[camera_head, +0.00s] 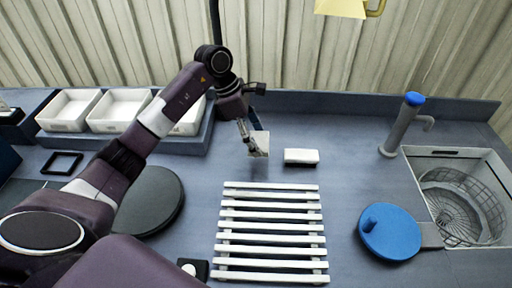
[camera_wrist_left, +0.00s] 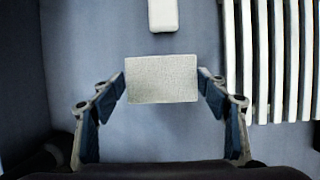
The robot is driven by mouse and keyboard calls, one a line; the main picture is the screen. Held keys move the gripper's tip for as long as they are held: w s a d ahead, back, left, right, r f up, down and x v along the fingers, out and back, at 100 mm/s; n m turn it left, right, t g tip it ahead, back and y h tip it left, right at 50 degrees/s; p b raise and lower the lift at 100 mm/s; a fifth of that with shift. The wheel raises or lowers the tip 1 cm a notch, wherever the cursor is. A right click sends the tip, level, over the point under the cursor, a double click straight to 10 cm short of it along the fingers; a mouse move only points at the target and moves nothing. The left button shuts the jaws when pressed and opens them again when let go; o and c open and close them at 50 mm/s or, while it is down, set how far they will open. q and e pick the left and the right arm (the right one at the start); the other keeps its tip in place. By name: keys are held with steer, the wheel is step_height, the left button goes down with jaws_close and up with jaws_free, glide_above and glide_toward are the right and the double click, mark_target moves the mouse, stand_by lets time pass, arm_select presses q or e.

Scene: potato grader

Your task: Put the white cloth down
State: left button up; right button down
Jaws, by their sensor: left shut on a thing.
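The white cloth (camera_wrist_left: 162,79) is a small pale rectangle between the two fingers of my left gripper (camera_wrist_left: 162,84) in the left wrist view. The gripper is shut on it, with a finger at each side edge. In the head view my left gripper (camera_head: 250,138) holds the cloth (camera_head: 260,143) tilted above the grey worktop, behind the slatted rack. Whether the cloth touches the worktop cannot be told. My right gripper is not in view.
A white block (camera_head: 301,156) lies just right of the cloth. A white slatted rack (camera_head: 270,224) is in front. White trays (camera_head: 68,110) stand at the left. A blue lid (camera_head: 391,232), a tap (camera_head: 402,125) and a sink with a wire basket (camera_head: 462,203) are at the right.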

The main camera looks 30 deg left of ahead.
mark_target(256, 159)
arm_select(q)
steer(key=shift+f, duration=0.75)
step_height(256, 159, down, 4)
steer(key=shift+p, duration=0.6)
steer(key=shift+f, duration=0.3)
steer(key=o, duration=1)
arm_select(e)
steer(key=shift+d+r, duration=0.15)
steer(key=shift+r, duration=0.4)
